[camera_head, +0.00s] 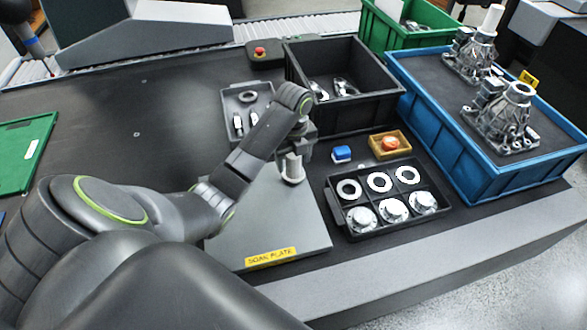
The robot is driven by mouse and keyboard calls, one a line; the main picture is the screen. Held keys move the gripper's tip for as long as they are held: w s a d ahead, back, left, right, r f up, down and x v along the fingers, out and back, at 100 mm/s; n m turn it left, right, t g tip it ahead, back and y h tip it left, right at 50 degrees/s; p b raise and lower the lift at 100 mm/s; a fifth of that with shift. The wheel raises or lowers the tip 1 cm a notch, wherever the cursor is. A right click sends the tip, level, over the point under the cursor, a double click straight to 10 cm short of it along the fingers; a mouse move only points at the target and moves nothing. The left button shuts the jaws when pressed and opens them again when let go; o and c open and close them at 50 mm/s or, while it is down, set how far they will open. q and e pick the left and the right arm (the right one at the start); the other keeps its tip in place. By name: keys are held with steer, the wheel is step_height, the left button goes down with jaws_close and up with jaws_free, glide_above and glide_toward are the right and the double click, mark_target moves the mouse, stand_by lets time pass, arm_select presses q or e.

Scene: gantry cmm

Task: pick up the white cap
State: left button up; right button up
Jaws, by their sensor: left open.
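Another white cylinder (492,18) sits on top of the rear gearbox in the blue bin. My right gripper is not in view.
A black tray (400,222) of rings and metal flanged parts lies right of the plate. A blue block (342,153) and a small yellow tray (374,146) with an orange part are behind it. A black bin (360,112) and blue bin (470,165) stand further back and right.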

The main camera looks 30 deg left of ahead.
arm_select(q)
step_height(320, 180, down, 3)
steer(key=shift+r, duration=0.2)
steer(key=shift+s, duration=0.1)
steer(key=shift+c, duration=0.4)
steer(key=c, duration=0.9)
steer(key=shift+c, duration=0.4)
steer(key=shift+r, duration=0.1)
